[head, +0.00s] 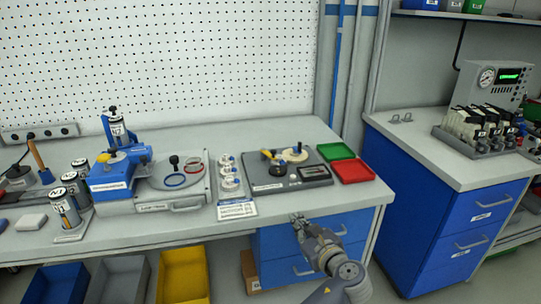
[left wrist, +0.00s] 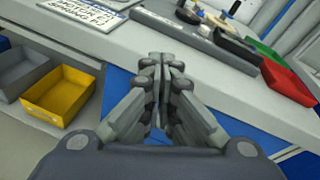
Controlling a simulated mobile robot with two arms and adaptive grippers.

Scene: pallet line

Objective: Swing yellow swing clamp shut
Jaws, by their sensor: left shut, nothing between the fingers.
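A small yellow part (head: 268,154), which looks like the swing clamp, sits on a dark grey fixture (head: 262,186) towards the right of the bench. A round piece with a black knob stands beside it; whether the clamp is open or closed is too small to tell. My left gripper (head: 297,217) is shut and empty in front of the bench's front edge, nearer to me than the fixture. In the left wrist view its fingers (left wrist: 162,62) are pressed together, with the fixture (left wrist: 195,42) beyond them. My right gripper is not in view.
A green tray (head: 336,151) and a red tray (head: 354,172) lie right of the fixture. A printed card (head: 237,209) and several white round parts are to its left. A blue press (head: 120,178) stands further left. Yellow (head: 183,275) and other bins sit below the bench.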

